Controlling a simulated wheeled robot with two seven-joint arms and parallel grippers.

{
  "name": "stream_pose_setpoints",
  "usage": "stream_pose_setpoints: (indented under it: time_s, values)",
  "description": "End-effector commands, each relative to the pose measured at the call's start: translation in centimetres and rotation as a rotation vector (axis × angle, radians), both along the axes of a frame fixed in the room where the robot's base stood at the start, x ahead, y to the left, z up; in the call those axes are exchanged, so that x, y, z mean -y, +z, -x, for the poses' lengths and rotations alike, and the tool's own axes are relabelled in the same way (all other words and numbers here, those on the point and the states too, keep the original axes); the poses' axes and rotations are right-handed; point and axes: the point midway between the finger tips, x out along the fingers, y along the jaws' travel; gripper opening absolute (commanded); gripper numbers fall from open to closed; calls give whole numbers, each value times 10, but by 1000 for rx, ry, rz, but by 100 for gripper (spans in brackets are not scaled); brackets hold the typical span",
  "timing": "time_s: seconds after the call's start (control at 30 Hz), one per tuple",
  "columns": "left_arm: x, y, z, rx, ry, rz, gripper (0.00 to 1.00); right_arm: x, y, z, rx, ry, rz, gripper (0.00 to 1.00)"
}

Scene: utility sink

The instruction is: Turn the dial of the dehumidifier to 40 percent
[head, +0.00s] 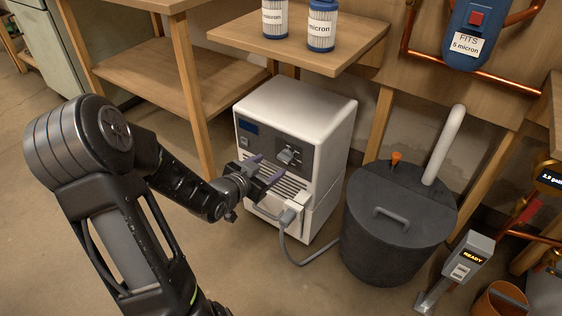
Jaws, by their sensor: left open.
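The dehumidifier (300,105) is a white box on the floor under the wooden shelf, with a dark display at the upper left of its front. Its dial (289,156) is a light grey knob on a dark panel at the right of the front; its setting is too small to read. My left gripper (268,168) is open and empty in front of the vent slots, a little left of and below the dial. It appears apart from the dial. My right gripper is not in view.
A grey hose with a connector (288,216) runs from the dehumidifier's lower front towards a dark lidded bin (392,240) at its right. Blue-and-white filters (321,27) stand on the shelf (300,45) above. A small READY post (466,262) stands at the right. Floor at the left is clear.

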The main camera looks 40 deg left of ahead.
Motion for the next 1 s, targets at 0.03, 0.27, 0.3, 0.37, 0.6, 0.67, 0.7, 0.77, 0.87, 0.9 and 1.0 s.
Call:
stream_pose_setpoints:
  time_s: [0.03, 0.27, 0.3, 0.37, 0.6, 0.67, 0.7, 0.77, 0.87, 0.9, 1.0]
  values:
    - [0, -1, -1, 0, -1, 0, 59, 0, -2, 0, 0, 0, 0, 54]
    - [-1, -13, -22, 0, -1, 3, 59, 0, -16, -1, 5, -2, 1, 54]
    - [-2, -16, -28, 2, -1, 3, 59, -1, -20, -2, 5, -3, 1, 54]
    - [-3, -20, -37, 0, 0, 3, 59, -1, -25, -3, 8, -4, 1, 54]
    - [-6, -31, -66, -1, 0, 2, 59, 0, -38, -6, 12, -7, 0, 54]
    - [-6, -31, -70, 0, 0, 2, 59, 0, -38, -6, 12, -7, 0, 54]
    - [-6, -31, -71, 0, 0, 2, 59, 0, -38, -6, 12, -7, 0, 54]
    - [-6, -30, -72, -1, 0, 2, 59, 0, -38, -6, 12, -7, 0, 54]
    - [-6, -30, -72, -1, 1, 2, 59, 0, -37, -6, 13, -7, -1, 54]
    - [-6, -30, -72, -1, 1, 2, 59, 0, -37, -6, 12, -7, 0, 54]
    - [-6, -30, -72, -1, 1, 2, 56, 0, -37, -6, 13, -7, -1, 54]
